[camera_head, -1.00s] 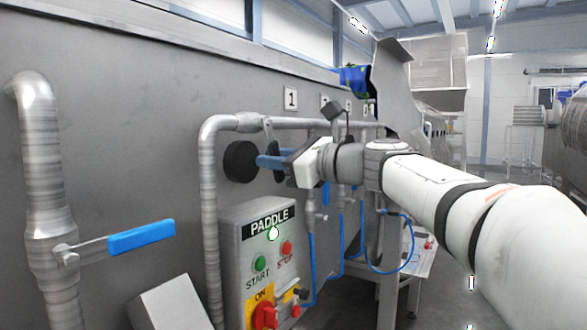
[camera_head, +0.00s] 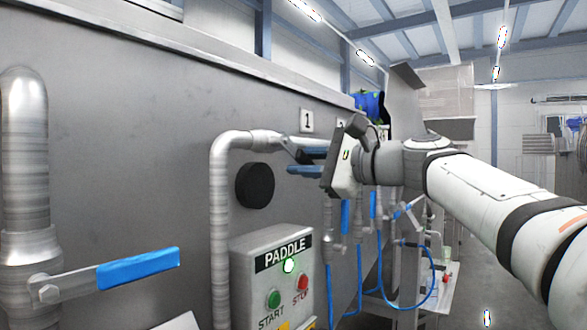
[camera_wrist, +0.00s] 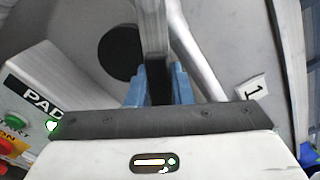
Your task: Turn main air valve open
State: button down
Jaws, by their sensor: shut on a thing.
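The main air valve's lever (camera_head: 290,146) is on the horizontal run of the steel pipe near the number 1 plate. It points right and slightly down, nearly along the pipe. My gripper (camera_head: 298,163) has its blue fingers on the lever's grip. In the wrist view, the grey lever (camera_wrist: 152,30) runs down from the top edge to a black grip, and my gripper (camera_wrist: 158,82) is shut on that grip with one blue finger on each side. The fingers and wrist hide part of the grip in the head view.
A black round knob (camera_head: 255,185) sits on the tank wall left of my gripper. The PADDLE control box (camera_head: 240,262) is below. Another blue-handled valve (camera_head: 138,269) is at the left on a thick pipe. Blue hoses (camera_head: 408,300) hang at the right.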

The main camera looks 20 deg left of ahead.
jog(key=shift+w, duration=0.1)
dwell(0.4)
jog(key=c, duration=1.7)
grip_release()
jog(key=o, duration=0.3)
jog(key=shift+w+d, duration=0.1)
jog(key=shift+d, duration=0.15)
jog(key=shift+o, duration=0.6)
jog(key=shift+a, duration=0.2)
jog(key=shift+d, duration=0.55)
jog(key=b+v, duration=0.1)
jog(key=v, duration=0.6)
jog(key=shift+s+b, duration=0.2)
jog(key=shift+b, duration=0.2)
jog(key=shift+a, duration=0.1)
